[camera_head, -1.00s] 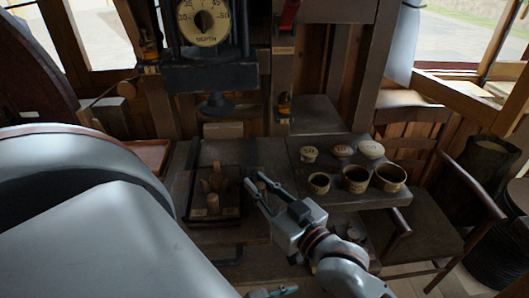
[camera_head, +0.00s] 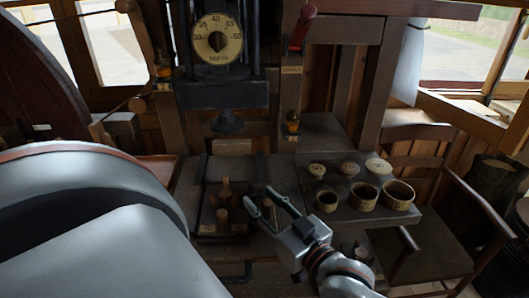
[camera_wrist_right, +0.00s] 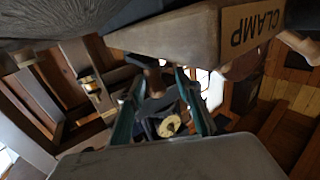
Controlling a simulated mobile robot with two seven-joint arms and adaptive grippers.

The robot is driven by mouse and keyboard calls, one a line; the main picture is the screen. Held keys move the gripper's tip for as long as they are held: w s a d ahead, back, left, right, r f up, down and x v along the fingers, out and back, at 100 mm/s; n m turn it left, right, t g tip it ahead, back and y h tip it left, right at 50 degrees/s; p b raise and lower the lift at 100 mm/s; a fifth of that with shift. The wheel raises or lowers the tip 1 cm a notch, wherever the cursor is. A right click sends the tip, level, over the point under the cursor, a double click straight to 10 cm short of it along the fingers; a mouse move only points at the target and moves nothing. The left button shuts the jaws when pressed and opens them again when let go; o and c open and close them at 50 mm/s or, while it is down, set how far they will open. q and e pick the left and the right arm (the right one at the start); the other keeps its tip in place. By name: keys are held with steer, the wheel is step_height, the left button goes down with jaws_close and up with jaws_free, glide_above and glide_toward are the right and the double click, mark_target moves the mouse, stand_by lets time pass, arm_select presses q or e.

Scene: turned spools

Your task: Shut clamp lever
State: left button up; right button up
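A red-handled lever (camera_head: 302,30) stands tilted on the upright post right of the dial in the head view. A small tag below it (camera_head: 292,70) is too small to read. In the right wrist view, a label reading CLAMP (camera_wrist_right: 252,24) is on a wooden part close above my gripper. A pale wooden knob or handle (camera_wrist_right: 300,46) shows beside it; I cannot tell whether it is the clamp lever. My right gripper (camera_head: 261,194) is open, its fingers apart beside the dark tray. It also shows in the right wrist view (camera_wrist_right: 158,75). My left gripper is out of view.
A dark tray (camera_head: 222,238) with wooden pieces lies left of my right gripper. A dial machine (camera_head: 217,39) stands behind. A wooden chair (camera_head: 440,225) is at the right.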

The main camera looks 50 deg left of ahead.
steer(key=shift+w+d, duration=0.15)
steer(key=shift+d, duration=0.05)
steer(key=shift+d+f, duration=0.1)
steer(key=shift+d, duration=0.15)
steer(key=s+d, duration=0.1)
steer(key=d, duration=1)
steer(key=shift+s, duration=0.3)
steer(key=shift+d, duration=0.1)
